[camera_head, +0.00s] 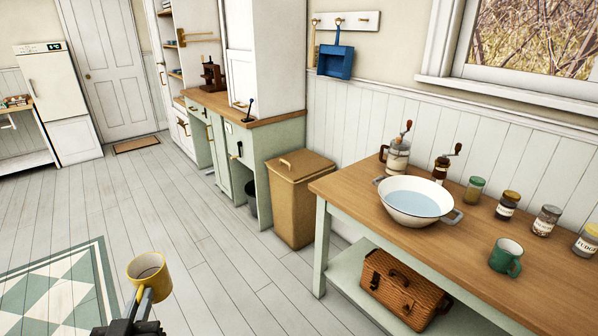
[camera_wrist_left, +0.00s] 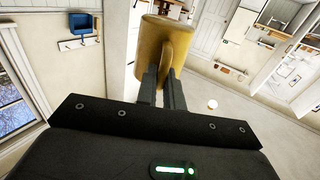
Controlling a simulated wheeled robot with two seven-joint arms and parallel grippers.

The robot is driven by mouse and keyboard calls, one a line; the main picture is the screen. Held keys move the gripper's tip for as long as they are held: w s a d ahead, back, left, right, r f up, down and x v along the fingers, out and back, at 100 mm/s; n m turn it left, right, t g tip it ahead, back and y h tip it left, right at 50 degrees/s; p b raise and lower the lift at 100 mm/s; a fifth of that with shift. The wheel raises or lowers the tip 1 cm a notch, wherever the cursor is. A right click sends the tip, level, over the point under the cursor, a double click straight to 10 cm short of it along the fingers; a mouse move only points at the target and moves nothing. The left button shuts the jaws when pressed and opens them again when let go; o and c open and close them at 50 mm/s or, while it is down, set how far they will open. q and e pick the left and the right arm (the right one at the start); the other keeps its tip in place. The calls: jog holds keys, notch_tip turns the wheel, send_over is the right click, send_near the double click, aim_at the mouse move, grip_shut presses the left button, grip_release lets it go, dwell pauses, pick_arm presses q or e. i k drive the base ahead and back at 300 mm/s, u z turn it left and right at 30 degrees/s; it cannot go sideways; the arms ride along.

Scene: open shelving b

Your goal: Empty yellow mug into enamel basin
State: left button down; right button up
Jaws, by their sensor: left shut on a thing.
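The yellow mug (camera_head: 149,274) is at the lower left of the head view, held above the floor and roughly upright. Its inside shows a brownish content or bottom; I cannot tell which. My left gripper (camera_head: 145,300) is shut on the mug. In the left wrist view the fingers (camera_wrist_left: 160,84) close on the handle of the mug (camera_wrist_left: 152,38). The white enamel basin (camera_head: 413,207) with two grey handles stands on the wooden table, with pale blue inside. The mug is well to the left of the basin, apart from it. My right gripper is not in view.
The table (camera_head: 450,258) also carries a green mug (camera_head: 506,257), several jars and two grinders near the wall. A wicker basket (camera_head: 398,287) sits on its lower shelf. A tan bin (camera_head: 298,205) stands left of the table. Floor between mug and table is clear.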

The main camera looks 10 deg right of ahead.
aim_at(412, 202)
jog(key=z, duration=0.25)
jog(key=i, duration=0.9)
jog(key=z, duration=1.2)
jog(key=i, duration=0.45)
jog(key=z, duration=0.5)
